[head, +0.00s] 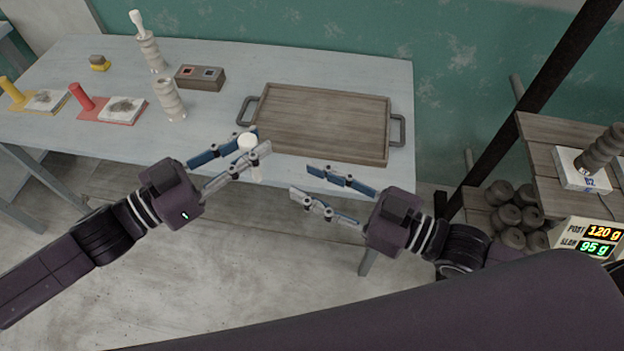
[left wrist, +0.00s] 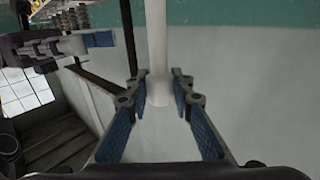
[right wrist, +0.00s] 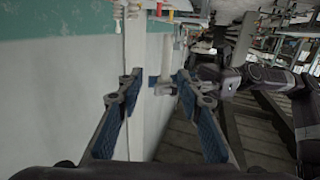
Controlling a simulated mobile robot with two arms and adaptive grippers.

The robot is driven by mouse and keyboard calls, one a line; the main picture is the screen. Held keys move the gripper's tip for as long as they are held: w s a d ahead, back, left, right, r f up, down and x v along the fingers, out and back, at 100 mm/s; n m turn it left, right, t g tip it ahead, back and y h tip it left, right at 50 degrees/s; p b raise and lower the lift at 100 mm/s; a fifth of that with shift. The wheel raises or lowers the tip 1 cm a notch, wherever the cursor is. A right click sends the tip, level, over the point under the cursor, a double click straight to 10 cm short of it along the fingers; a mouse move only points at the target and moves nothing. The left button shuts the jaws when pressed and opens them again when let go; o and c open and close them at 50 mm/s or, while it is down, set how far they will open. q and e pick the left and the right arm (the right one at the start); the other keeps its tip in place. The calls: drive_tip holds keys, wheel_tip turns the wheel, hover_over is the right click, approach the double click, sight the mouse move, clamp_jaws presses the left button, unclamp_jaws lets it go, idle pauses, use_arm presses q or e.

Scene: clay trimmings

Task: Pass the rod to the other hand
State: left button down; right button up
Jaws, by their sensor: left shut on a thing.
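The white rod (head: 247,144) is held in my left gripper (head: 258,142), near the table's front edge. In the left wrist view the rod (left wrist: 157,50) stands between the two fingertips (left wrist: 158,88) and runs up out of the picture. My right gripper (head: 303,180) is open and empty, to the right of the left gripper and apart from the rod. In the right wrist view the rod (right wrist: 168,55) shows beyond the open right fingertips (right wrist: 157,80), with the left gripper's blue pads behind them. The fingers partly hide the rod's lower part in the head view.
The table (head: 225,110) carries a wooden tray (head: 330,150) with handles, a small box (head: 200,78), pale stacked posts (head: 170,100) and coloured pads with pegs (head: 110,108). A shelf (head: 545,165) and a digital scale (head: 590,238) stand at the right. Open floor lies below the grippers.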

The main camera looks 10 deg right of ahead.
drive_tip(key=shift+y, duration=0.4)
drive_tip(key=x, duration=0.4)
drive_tip(key=r+x, duration=0.1)
drive_tip(key=x, duration=0.3)
drive_tip(key=s+x, duration=0.1)
drive_tip(key=x, duration=0.3)
drive_tip(key=shift+a+r, duration=0.35)
drive_tip(key=shift+r, duration=0.05)
drive_tip(key=shift+c, duration=0.2)
clamp_jaws()
use_arm(q)
drive_tip(key=c, duration=1.6)
unclamp_jaws()
